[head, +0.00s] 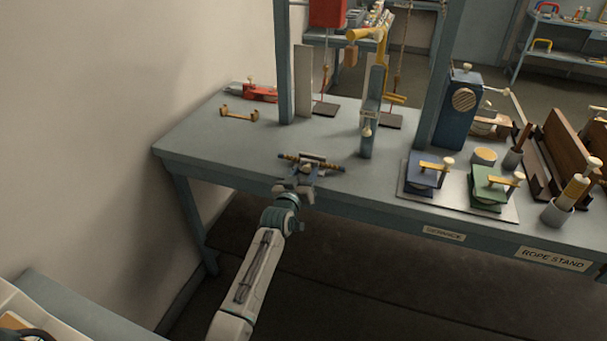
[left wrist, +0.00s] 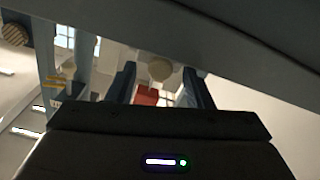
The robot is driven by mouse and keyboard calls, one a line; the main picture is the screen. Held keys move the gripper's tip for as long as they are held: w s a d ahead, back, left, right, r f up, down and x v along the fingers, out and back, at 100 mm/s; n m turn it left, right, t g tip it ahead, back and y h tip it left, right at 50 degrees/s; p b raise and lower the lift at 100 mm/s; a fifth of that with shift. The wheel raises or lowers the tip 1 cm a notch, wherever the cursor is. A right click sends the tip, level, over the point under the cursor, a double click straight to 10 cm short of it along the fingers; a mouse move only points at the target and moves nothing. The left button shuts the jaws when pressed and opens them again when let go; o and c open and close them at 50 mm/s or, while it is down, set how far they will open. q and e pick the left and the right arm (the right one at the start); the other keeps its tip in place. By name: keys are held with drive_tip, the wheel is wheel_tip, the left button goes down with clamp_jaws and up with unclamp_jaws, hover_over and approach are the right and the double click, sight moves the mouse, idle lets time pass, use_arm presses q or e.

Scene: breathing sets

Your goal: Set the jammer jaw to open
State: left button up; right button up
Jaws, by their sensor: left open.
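No part is clearly marked as the jammer or its jaw, so I cannot tell the jaw's position. A blue upright bracket (head: 370,118) with a pale knob and yellow parts above it stands on the bench. My left gripper (head: 306,166) is over the bench's front edge, in front and left of that bracket. A thin brown and dark rod (head: 330,166) shows at its fingertips; I cannot tell whether they touch. In the left wrist view my left gripper (left wrist: 160,88) is open, with a round beige thing (left wrist: 160,68) showing between the fingers. My right gripper is not in view.
A brass piece (head: 240,115) and a red tool (head: 262,92) lie at left. A blue box (head: 457,108) and a tray (head: 451,202) crowd the right. The left front is clear.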

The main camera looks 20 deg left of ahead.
use_arm(q)
drive_tip(key=shift+c, duration=0.3)
clamp_jaws()
drive_tip(key=shift+s+p, duration=0.3)
drive_tip(key=shift+s, duration=0.35)
drive_tip(key=shift+o, duration=0.3)
unclamp_jaws()
drive_tip(key=shift+s, duration=0.1)
